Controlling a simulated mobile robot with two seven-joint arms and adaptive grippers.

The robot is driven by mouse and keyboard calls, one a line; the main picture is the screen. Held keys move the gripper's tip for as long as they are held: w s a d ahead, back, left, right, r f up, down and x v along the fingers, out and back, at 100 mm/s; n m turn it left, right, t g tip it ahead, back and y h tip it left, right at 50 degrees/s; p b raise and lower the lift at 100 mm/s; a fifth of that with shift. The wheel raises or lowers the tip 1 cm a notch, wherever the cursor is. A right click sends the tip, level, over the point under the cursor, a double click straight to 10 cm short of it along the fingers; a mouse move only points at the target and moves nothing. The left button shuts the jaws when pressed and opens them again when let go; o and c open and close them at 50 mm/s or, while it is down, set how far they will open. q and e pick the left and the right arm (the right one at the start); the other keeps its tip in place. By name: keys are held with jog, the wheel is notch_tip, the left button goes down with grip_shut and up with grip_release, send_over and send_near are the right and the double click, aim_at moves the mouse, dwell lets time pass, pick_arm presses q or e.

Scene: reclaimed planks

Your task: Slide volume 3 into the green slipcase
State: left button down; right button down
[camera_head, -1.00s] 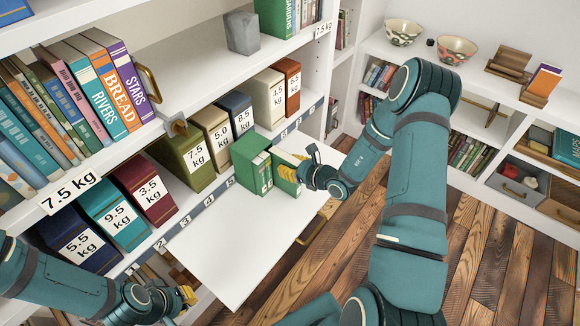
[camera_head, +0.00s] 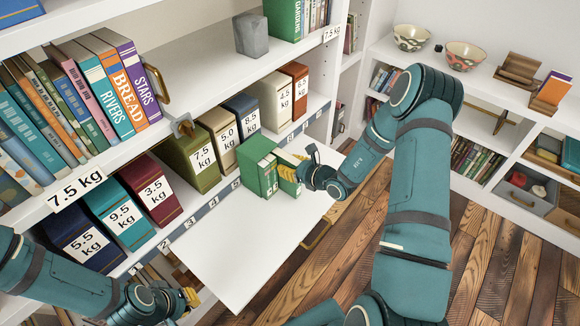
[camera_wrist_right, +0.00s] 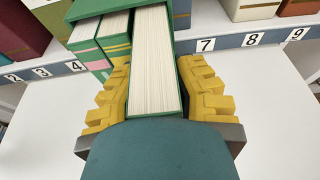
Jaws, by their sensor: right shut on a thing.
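The green slipcase (camera_head: 256,163) stands on the white board in the head view, before the row of weight-labelled boxes. In the right wrist view its green wall (camera_wrist_right: 90,8) surrounds two other books, one pink-edged (camera_wrist_right: 88,47) and one yellow-edged (camera_wrist_right: 117,45). My right gripper (camera_head: 304,170) is shut on a thick green book with cream pages (camera_wrist_right: 155,70), volume 3 by the task; its number is unreadable. The book's far end appears to be in the right-hand slot, with its near part sticking out. My left gripper (camera_head: 190,298) is low at left, empty; its opening is unclear.
The white board (camera_head: 235,245) has free room in front of the slipcase. Boxes such as the olive 7.5 kg one (camera_head: 193,155) stand behind it. Numbered labels run along the shelf edge. A metal-and-wood bracket (camera_head: 184,126) juts from the shelf above.

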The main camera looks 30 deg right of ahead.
jog(key=shift+w+a+r, duration=0.1)
jog(key=shift+w+a, duration=0.15)
jog(key=shift+w, duration=0.25)
jog(key=c, duration=0.8)
grip_release()
jog(key=shift+s, duration=0.1)
jog(key=v, duration=1.2)
jog(key=shift+d, duration=0.1)
